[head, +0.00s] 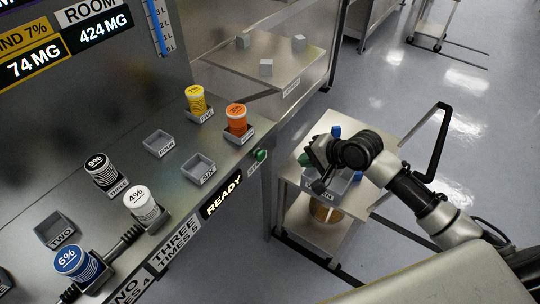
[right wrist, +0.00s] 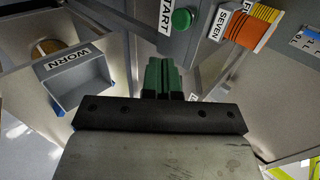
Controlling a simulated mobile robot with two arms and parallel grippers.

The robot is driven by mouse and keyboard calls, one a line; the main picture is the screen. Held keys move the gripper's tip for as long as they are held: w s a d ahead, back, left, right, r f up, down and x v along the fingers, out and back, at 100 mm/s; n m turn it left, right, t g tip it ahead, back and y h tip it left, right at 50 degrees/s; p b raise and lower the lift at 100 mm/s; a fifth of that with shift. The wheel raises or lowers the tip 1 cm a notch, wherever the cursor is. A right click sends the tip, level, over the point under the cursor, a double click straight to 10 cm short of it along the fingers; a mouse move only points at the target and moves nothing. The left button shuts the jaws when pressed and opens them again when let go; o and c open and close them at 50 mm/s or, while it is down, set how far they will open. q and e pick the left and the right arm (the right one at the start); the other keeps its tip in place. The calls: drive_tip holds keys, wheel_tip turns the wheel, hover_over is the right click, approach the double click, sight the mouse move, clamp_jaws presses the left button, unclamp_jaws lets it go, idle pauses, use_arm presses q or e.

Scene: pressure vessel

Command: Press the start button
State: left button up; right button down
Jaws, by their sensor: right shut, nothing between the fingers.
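The green start button (head: 260,155) is on the edge of the metal console, right of the lit READY sign (head: 223,194). In the right wrist view the round green button (right wrist: 181,19) is at the top, beside the START label (right wrist: 165,15). My right gripper (head: 304,159) is to the right of the button in the head view, with a gap between them. Its green fingers (right wrist: 162,75) are shut together and empty, below the button in the wrist view. My left gripper is not in view.
A cart with a grey WORN bin (right wrist: 80,82) stands under my right gripper. Orange (head: 236,120) and yellow (head: 196,100) cartridges stand in console holders near the button. Blue (head: 70,263), white (head: 142,205) and black-and-white (head: 100,170) cartridges are farther left.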

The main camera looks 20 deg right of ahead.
drive_tip(key=shift+f, duration=0.1)
approach(263, 158)
drive_tip(key=f+x, duration=0.1)
drive_tip(key=x, duration=0.5)
drive_tip(key=shift+w+a+r+p, duration=0.15)
drive_tip(key=shift+r+p, duration=0.1)
drive_tip(key=shift+p, duration=0.25)
